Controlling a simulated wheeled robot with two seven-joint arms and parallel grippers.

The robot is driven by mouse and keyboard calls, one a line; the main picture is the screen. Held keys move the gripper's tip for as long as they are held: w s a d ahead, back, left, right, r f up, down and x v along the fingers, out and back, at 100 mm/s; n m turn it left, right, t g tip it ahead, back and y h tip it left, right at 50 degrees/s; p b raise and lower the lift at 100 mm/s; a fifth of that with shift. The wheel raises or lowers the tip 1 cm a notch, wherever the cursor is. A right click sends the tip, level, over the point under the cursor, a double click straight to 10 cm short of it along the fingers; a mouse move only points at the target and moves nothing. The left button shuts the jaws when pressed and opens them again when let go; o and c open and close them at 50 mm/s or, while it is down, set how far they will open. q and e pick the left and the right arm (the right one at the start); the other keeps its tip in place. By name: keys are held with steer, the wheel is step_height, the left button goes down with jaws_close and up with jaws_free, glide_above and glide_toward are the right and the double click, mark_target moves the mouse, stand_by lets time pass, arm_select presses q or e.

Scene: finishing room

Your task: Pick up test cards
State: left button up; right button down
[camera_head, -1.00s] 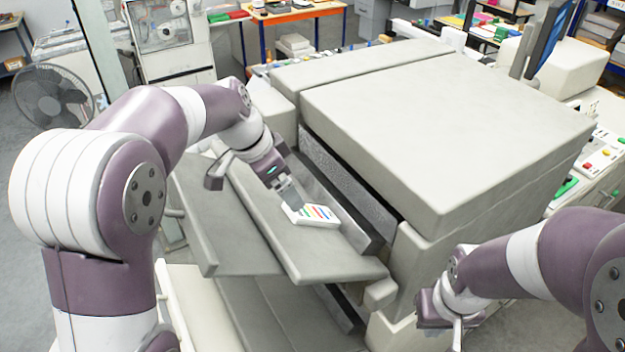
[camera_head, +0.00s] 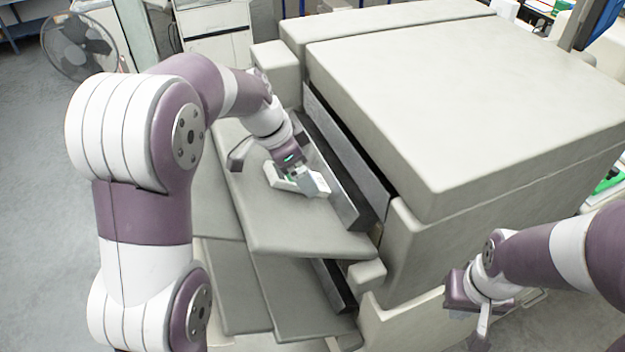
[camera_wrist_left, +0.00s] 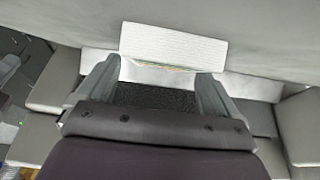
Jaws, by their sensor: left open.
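A flat white stack of test cards (camera_head: 282,178) lies on the upper grey tray of the large machine. In the left wrist view the cards (camera_wrist_left: 174,45) show as a pale slab with thin coloured marks along the near edge, just beyond the fingertips. My left gripper (camera_head: 310,184) is low at the cards and partly covers them. In the left wrist view its two fingers (camera_wrist_left: 155,78) are spread with nothing between them. My right gripper (camera_head: 481,318) hangs at lower right, away from the cards; its finger gap is not clear.
The grey upper tray (camera_head: 310,234) slopes out from the bulky machine (camera_head: 440,100), whose dark slot runs close to the left gripper. Lower grey trays (camera_head: 295,300) sit beneath it. A fan (camera_head: 80,47) stands at far left. Open floor (camera_head: 40,220) lies on the left.

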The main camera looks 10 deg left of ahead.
arm_select(q)
steer(key=shift+s+a+r, duration=0.3)
steer(key=shift+s+a, duration=0.15)
steer(key=shift+s, duration=0.35)
steer(key=c, duration=0.6)
steer(key=shift+a, duration=0.25)
steer(key=c, duration=0.5)
steer(key=shift+w+d+f, duration=0.15)
steer(key=shift+w+f, duration=0.1)
steer(key=shift+c, duration=0.5)
